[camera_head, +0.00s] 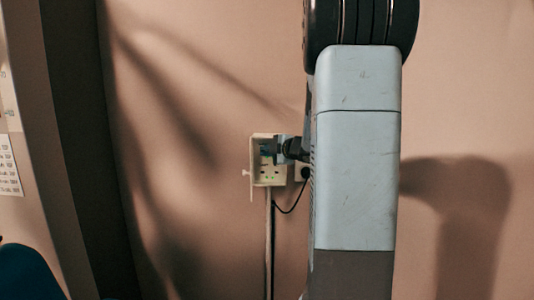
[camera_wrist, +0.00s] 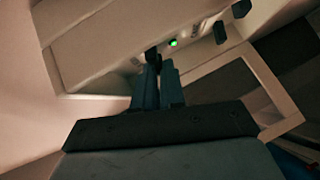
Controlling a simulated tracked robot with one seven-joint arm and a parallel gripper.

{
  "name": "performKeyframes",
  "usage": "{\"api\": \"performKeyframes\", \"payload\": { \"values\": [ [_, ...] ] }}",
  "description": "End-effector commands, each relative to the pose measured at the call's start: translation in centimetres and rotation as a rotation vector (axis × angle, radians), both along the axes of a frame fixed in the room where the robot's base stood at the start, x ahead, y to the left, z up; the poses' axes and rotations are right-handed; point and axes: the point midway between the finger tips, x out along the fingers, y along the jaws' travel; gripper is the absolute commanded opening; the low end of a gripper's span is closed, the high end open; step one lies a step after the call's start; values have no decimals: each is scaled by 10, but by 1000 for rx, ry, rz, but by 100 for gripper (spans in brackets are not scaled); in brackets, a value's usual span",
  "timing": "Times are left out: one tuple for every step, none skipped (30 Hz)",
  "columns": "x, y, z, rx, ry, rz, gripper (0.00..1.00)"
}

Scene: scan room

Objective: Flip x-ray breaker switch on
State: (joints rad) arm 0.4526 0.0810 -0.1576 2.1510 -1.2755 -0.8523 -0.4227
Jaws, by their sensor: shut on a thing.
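The x-ray breaker box (camera_head: 255,180) is a small cream box on the wall, left of my arm, with its flap or door standing out at the left. It also shows close up in the wrist view (camera_wrist: 100,45), tilted. A small dark switch (camera_wrist: 152,53) sits at the tips of my gripper. My gripper (camera_wrist: 158,65) has its two fingers close together, shut on that switch. In the head view my gripper (camera_head: 270,148) reaches into the box from the right and partly hides its inside. The switch's exact position is hard to tell.
A green light (camera_wrist: 173,43) glows beside the fingertips. Dark knobs or plugs (camera_wrist: 220,32) stand to its right. A black cable (camera_head: 289,210) and a conduit (camera_head: 268,240) run below the box. Bare wall (camera_head: 190,120) lies to the left.

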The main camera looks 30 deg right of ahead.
Motion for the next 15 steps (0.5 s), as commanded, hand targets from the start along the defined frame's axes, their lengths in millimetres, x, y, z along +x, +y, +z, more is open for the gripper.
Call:
{"api": "performKeyframes", "payload": {
  "values": [
    [-1,1,-5,2,9,1,0],
    [-1,1,-5,2,9,1,0],
    [-1,1,-5,2,9,1,0],
    [-1,1,-5,2,9,1,0],
    [-1,1,-5,2,9,1,0],
    [-1,1,-5,2,9,1,0],
    [-1,1,-5,2,9,1,0],
    [-1,1,-5,2,9,1,12],
    [-1,1,-5,2,9,1,15],
    [-1,1,-5,3,9,1,18],
    [-1,1,-5,2,8,1,20],
    [-1,1,-4,2,7,1,20],
    [0,1,-4,2,6,1,20],
    [0,1,-3,1,5,1,20],
    [0,0,-3,1,5,1,20]
  ]
}}
